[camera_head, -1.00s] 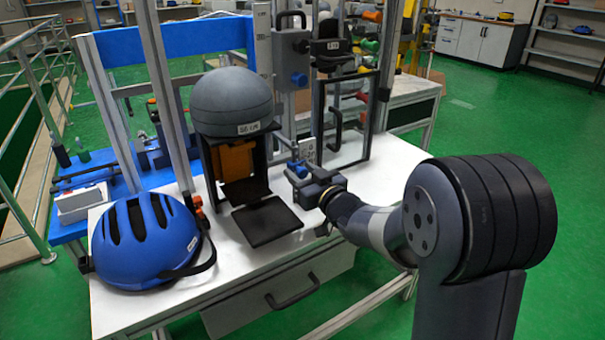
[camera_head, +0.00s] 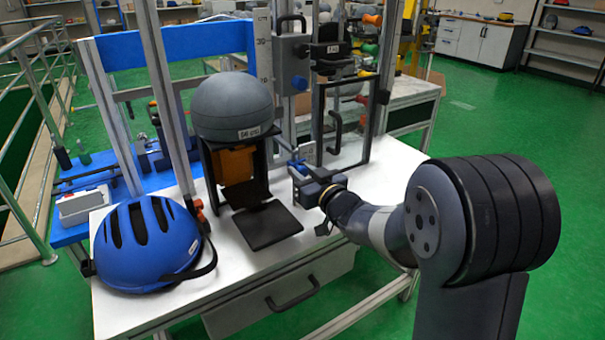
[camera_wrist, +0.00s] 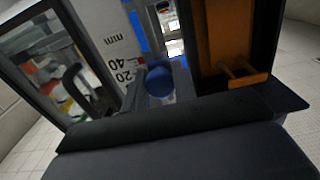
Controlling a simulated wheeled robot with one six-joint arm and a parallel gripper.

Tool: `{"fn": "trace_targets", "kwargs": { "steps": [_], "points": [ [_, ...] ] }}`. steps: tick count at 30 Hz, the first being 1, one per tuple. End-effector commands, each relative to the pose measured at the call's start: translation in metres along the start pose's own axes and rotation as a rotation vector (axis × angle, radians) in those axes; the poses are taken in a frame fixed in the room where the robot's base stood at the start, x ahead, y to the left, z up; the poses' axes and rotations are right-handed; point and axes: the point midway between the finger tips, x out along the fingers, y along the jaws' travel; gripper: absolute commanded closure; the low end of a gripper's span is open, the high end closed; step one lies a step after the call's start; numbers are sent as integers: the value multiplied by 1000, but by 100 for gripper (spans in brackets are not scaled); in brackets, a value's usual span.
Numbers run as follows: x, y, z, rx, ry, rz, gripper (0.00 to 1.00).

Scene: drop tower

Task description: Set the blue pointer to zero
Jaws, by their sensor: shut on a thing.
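The blue pointer (camera_wrist: 160,80) shows in the wrist view as a round blue knob beside a white millimetre scale (camera_wrist: 113,50). The scale reads 40 and 20 there; the zero mark is hidden behind my dark gripper parts, and the pointer's exact reading cannot be told. In the head view, my gripper (camera_head: 300,167) is low at the rig's post, to the right of the grey dome headform, with blue at its jaws. It is shut on the blue pointer, though the contact itself is mostly hidden. The scale's upper part (camera_head: 263,45) shows on the post.
A grey dome (camera_head: 233,105) sits on a dark stand with an orange block (camera_head: 237,165). A blue helmet (camera_head: 147,243) lies at the table's left. Another blue knob (camera_head: 299,83) is on the grey box above. A framed clear door (camera_head: 346,120) stands right of my gripper.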

Motion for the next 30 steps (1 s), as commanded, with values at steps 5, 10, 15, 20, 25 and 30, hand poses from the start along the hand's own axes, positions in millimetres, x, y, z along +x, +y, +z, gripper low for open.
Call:
{"fn": "trace_targets", "kwargs": {
  "steps": [5,10,15,20,25,30],
  "points": [
    [0,0,-21,-1,2,0,100],
    [0,0,-21,-1,5,0,100],
    [0,0,-22,-2,9,0,69],
    [0,0,-21,-1,5,0,56],
    [0,0,-20,-1,3,0,54],
    [-4,0,-20,0,2,1,54]
  ]
}}
